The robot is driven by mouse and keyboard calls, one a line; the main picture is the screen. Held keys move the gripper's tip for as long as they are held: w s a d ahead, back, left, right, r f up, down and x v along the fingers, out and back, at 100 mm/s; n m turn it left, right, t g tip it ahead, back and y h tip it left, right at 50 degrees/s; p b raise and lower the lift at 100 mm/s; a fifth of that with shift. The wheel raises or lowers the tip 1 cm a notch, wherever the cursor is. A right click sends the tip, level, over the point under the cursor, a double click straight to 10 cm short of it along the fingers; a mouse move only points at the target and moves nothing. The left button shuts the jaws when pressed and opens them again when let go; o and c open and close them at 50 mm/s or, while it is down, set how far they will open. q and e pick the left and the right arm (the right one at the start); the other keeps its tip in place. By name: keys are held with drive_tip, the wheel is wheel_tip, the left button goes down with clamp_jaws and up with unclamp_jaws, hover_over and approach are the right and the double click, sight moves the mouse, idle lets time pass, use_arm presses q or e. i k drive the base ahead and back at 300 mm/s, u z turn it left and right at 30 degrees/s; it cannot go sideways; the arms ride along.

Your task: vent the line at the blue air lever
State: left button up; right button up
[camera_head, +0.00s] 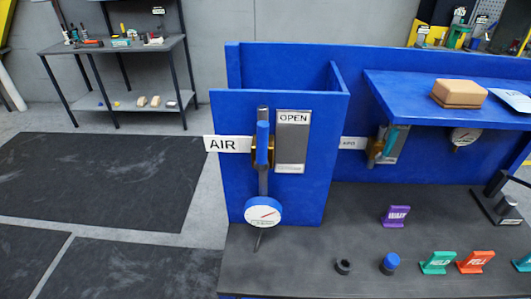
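The blue air lever (262,143) stands upright on a brass valve body on the front of a blue panel (315,200). A white AIR label (228,144) sticks out to its left. A grey plate marked OPEN (292,140) is to its right. A grey pipe runs vertically behind the lever, and a round white gauge (263,212) with a red needle sits below it. The gauge reading is too small to tell. Neither of my grippers is in view, and nothing touches the lever.
A second labelled valve (382,145) sits in the recess to the right, under a blue shelf (400,90) with a tan box (459,93). On the dark bench (310,260) stand a purple tag (396,216), a green tag (437,262) and an orange tag (476,262). Space left of the panel is open.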

sight(261, 164)
drive_tip(key=z, duration=1.7)
drive_tip(key=k, duration=1.2)
drive_tip(key=u, duration=1.55)
drive_tip(key=i, duration=0.5)
drive_tip(key=z, duration=0.05)
